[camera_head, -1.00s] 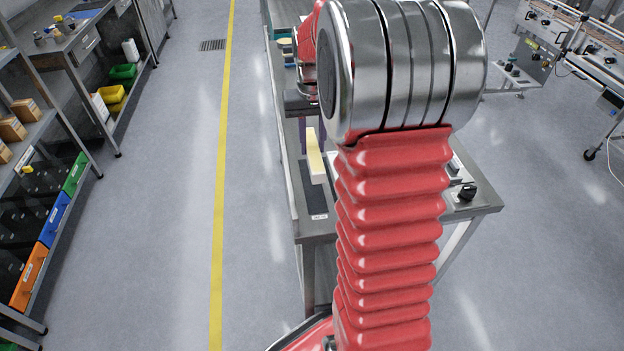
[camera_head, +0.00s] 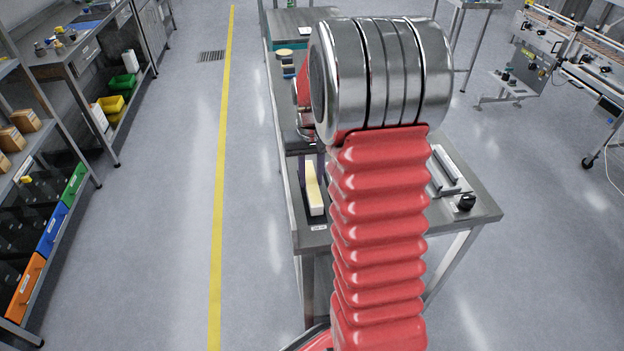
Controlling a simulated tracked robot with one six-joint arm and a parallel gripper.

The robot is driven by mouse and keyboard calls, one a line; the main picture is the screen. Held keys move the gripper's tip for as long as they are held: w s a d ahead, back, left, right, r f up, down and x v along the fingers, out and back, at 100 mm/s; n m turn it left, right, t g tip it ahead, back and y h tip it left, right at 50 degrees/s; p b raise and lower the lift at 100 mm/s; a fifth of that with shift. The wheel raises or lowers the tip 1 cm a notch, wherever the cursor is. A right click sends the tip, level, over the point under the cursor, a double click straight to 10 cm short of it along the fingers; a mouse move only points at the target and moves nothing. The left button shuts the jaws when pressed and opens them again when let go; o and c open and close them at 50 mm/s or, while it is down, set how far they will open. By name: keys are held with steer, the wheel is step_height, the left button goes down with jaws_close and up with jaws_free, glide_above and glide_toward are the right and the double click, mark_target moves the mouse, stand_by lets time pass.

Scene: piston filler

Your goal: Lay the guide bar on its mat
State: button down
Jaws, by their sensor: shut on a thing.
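The guide bar (camera_head: 314,196) is a pale cream bar, seen lengthwise at the left front of the steel bench. It is over its dark mat (camera_head: 302,207), covering much of it; a small white label shows at the mat's front end. I cannot tell whether the bar touches the mat or is just above it. My gripper (camera_head: 311,167) is shut on the far part of the bar, with dark fingers either side. My red arm with its metal joint hides most of the gripper and the bench's middle.
On the bench's right side are a grey metal fixture (camera_head: 447,172) and a black knob (camera_head: 466,202). Small round items (camera_head: 286,60) lie further back on the left. Shelving with coloured bins (camera_head: 55,225) stands at far left, beyond a clear floor aisle with a yellow line (camera_head: 219,180).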

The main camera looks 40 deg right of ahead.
mark_target(311, 181)
steer(key=shift+f, duration=0.75)
steer(key=shift+f, duration=0.1)
steer(key=c, duration=1.4)
jaws_free()
step_height(311, 181, up, 12)
